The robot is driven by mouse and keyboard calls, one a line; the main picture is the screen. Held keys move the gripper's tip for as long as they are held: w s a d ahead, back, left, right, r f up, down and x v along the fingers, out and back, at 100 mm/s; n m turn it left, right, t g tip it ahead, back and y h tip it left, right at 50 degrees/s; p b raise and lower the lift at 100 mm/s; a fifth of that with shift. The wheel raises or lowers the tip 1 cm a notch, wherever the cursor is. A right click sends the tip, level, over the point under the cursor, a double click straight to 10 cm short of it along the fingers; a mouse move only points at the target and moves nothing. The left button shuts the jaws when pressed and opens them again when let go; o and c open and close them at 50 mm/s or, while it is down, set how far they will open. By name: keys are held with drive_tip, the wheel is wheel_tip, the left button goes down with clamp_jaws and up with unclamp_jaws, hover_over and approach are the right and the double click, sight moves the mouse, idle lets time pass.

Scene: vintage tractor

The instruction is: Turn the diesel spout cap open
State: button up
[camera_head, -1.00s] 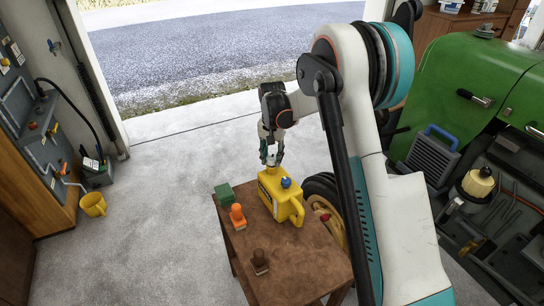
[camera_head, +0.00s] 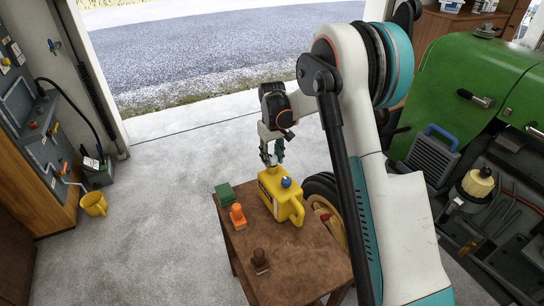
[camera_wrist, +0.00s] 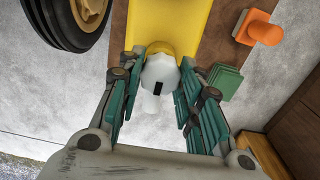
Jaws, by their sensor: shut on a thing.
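A yellow diesel canister (camera_head: 283,200) with a blue cap (camera_head: 286,182) stands on a brown wooden table. In the wrist view the yellow canister body (camera_wrist: 170,20) is at the top. A white spout cap (camera_wrist: 158,78) with a dark slot sits in front of a yellow collar (camera_wrist: 160,48). My gripper (camera_head: 271,163) is at the far end of the canister, above the table's far edge. In the wrist view my gripper's green-padded fingers (camera_wrist: 158,88) are on both sides of the white cap, shut on it. The exact contact is partly hidden.
On the table (camera_head: 290,270) are an orange stamp-like object (camera_head: 237,217), a green block (camera_head: 224,195) and a brown stamp-like object (camera_head: 260,261). A wheel (camera_head: 325,205) stands right beside the table. A green tractor (camera_head: 470,85) is at right.

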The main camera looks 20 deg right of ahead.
sight(272, 157)
drive_tip(key=shift+n, duration=0.3)
drive_tip(key=o, duration=1.1)
drive_tip(key=shift+c, duration=0.2)
wheel_tip(272, 157, up, 12)
